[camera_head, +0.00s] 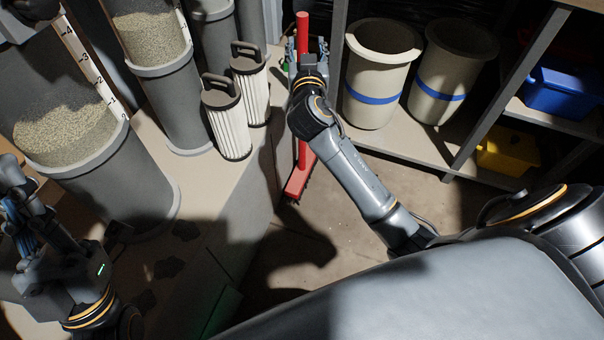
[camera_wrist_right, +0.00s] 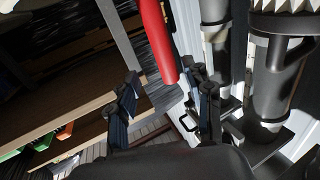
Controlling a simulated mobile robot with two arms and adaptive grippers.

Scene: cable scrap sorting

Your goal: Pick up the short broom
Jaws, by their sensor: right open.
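The short broom is red. Its handle (camera_head: 303,32) stands roughly upright in the head view, and its red head (camera_head: 298,182) rests near the floor. My right gripper (camera_head: 306,50) is at the upper part of the handle, and my wrist hides part of the handle's middle. In the right wrist view the handle (camera_wrist_right: 157,40) comes down from the top toward the space between my open fingers (camera_wrist_right: 163,98), nearer the right finger. I cannot tell whether it touches. My left gripper (camera_head: 28,225) is at the lower left, away from the broom; its jaw state is unclear.
Two white pleated filters (camera_head: 228,125) stand left of the broom, beside large grey cylinders (camera_head: 100,185) holding granules. Right of it, a shelf holds two beige bins (camera_head: 376,75) with blue bands. Blue (camera_head: 560,92) and yellow (camera_head: 508,152) boxes are farther right.

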